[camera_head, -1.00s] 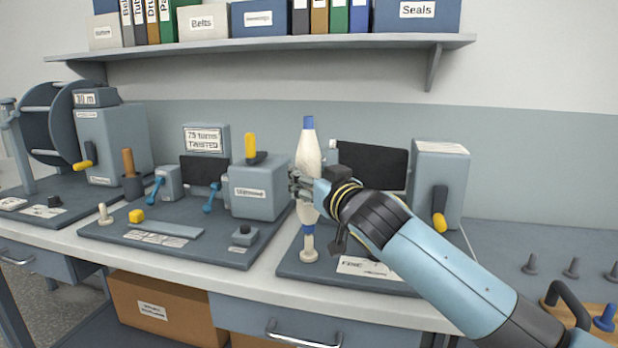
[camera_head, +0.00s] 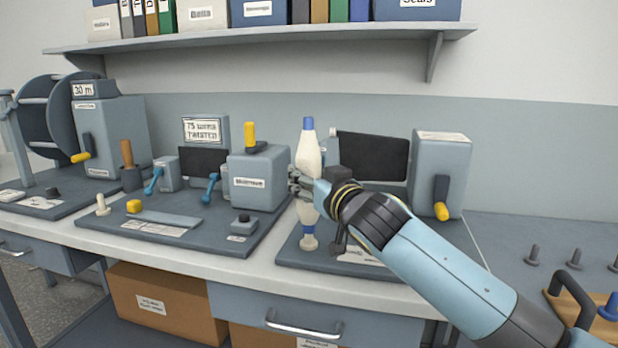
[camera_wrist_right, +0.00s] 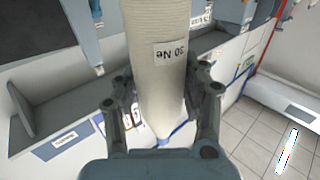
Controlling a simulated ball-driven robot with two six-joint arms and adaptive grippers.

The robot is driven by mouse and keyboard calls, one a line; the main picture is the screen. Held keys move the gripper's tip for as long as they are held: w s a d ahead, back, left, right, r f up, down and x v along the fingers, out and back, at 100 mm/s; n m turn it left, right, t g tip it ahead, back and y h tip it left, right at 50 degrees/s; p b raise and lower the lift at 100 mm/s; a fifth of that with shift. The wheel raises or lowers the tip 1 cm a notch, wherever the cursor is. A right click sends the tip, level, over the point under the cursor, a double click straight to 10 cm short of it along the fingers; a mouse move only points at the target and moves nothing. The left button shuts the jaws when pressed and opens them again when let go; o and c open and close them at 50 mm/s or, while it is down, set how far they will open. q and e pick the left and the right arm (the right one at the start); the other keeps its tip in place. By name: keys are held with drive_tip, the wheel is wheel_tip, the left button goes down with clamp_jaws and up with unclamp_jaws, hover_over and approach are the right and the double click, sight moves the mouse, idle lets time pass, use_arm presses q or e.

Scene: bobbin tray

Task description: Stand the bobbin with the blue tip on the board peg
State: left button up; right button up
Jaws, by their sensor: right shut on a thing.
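The bobbin (camera_head: 308,157), pale with a blue tip (camera_head: 308,124) on top and a blue lower end, stands about upright over the right-hand board (camera_head: 300,262). My right gripper (camera_head: 302,186) is shut around its middle. In the right wrist view the bobbin (camera_wrist_right: 161,85) shows a "30 Ne" label between the fingers of the right gripper (camera_wrist_right: 164,112). The pale board peg (camera_head: 309,244) is directly under the bobbin, with only its lower part showing. I cannot tell whether the bobbin rests fully on it. My left gripper is not in view.
A grey machine with a yellow handle (camera_head: 441,197) stands right of the bobbin, and a dark screen (camera_head: 371,158) behind it. Another board (camera_head: 215,241) with a grey box (camera_head: 258,182) is at left. A shelf (camera_head: 260,45) hangs above.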

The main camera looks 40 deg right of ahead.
drive_tip(key=shift+f+b, duration=1.1)
drive_tip(key=shift+f, duration=0.2)
drive_tip(key=o, duration=1.3)
drive_tip(key=s, duration=0.4)
drive_tip(key=s+a, duration=0.1)
drive_tip(key=s, duration=0.3)
drive_tip(key=s+a, duration=0.1)
drive_tip(key=s, duration=0.3)
